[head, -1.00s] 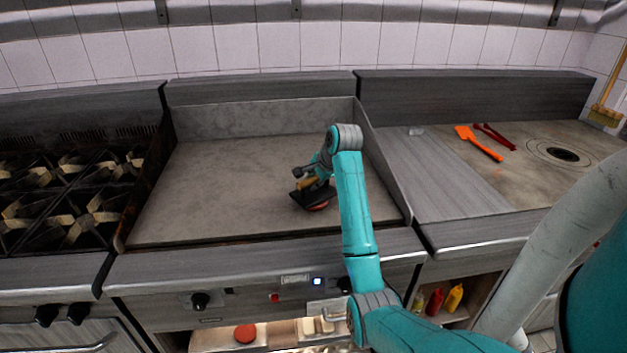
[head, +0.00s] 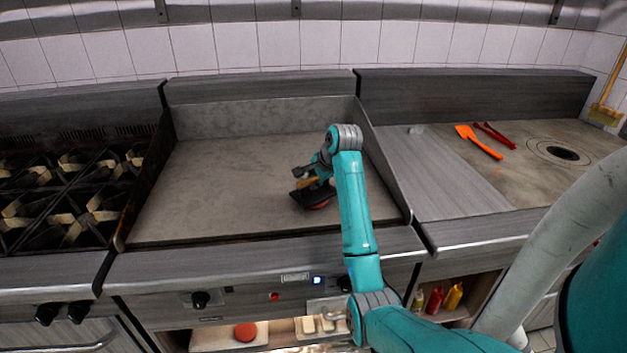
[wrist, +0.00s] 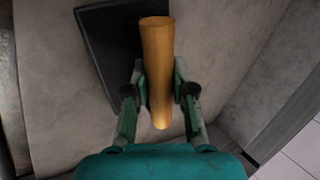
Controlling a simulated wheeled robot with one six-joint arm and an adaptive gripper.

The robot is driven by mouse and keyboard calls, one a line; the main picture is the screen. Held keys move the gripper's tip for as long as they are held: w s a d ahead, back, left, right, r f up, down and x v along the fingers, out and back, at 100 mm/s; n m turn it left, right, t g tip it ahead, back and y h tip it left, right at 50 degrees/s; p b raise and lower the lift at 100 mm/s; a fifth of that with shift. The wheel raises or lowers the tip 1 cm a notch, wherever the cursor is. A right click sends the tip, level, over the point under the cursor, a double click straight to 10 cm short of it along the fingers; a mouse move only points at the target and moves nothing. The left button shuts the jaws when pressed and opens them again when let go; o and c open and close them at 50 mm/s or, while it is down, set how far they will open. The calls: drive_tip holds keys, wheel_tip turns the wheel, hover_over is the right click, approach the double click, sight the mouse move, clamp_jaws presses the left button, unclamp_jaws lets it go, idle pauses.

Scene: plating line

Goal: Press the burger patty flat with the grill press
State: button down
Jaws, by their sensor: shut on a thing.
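The grill press has a dark flat plate (head: 312,196) and a wooden handle (wrist: 157,70). My gripper (wrist: 158,88) is shut on the handle, with one finger on each side of it. The press is on the right part of the griddle (head: 220,190). The reddish burger patty (head: 320,205) shows as a thin edge under the front of the plate; most of it is hidden. I cannot tell how thick it is. In the wrist view the plate (wrist: 110,45) lies beyond the handle, and the patty is not visible there.
The griddle has low walls at the back and sides; its left part is clear. An orange spatula (head: 478,141) and red tongs (head: 495,134) lie on the right counter. Another patty (head: 246,332) sits on a tray below. Sauce bottles (head: 436,299) stand on a lower shelf.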

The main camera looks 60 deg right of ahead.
drive_tip(key=shift+s+f, duration=0.1)
drive_tip(key=shift+f, duration=0.65)
idle(2.3)
idle(0.6)
drive_tip(key=shift+r, duration=4.85)
